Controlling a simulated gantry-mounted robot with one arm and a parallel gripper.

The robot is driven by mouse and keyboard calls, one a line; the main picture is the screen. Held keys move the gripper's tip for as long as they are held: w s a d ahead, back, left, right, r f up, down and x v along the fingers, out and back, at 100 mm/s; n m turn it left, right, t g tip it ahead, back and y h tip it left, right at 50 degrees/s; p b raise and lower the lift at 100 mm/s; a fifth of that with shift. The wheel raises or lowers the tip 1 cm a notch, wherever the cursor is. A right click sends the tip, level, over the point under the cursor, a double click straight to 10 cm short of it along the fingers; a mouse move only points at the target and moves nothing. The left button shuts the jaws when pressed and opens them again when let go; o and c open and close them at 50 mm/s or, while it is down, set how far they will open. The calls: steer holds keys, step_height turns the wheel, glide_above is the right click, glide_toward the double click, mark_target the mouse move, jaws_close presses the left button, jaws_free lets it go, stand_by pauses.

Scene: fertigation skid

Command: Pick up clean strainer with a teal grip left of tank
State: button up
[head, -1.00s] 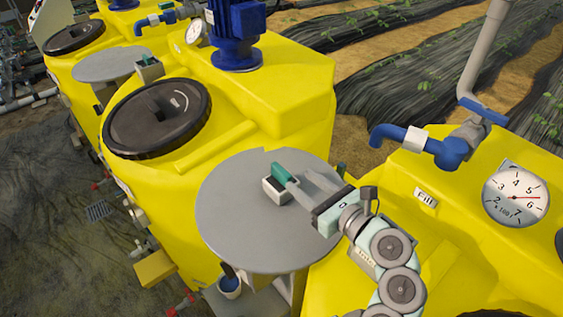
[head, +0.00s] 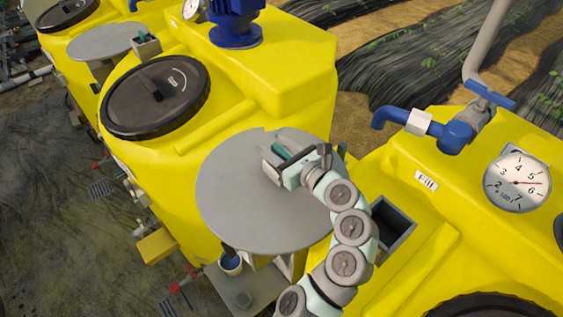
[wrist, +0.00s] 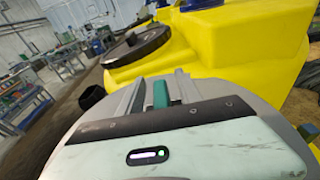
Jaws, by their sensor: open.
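The strainer's teal grip (head: 282,154) shows at the far side of the round grey plate, partly hidden by my gripper. In the wrist view the teal grip (wrist: 160,94) stands between my two grey fingers, nearer the middle. My gripper (head: 272,162) is open and low over the plate, around the grip; I cannot tell whether either finger touches it. The strainer's lower part is hidden. The yellow tank (head: 265,75) with the black round lid (head: 155,95) stands behind and to the left.
The grey plate (head: 230,205) is bare on its left and front. An open dark grey box (head: 393,228) is set in the right yellow tank, near a blue tap (head: 400,118) and a dial (head: 517,182). A blue and white cup (head: 230,264) is below the plate. Another plate (head: 90,42) stands at far left.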

steer(key=shift+w+a, duration=0.15)
jaws_close()
stand_by(0.4)
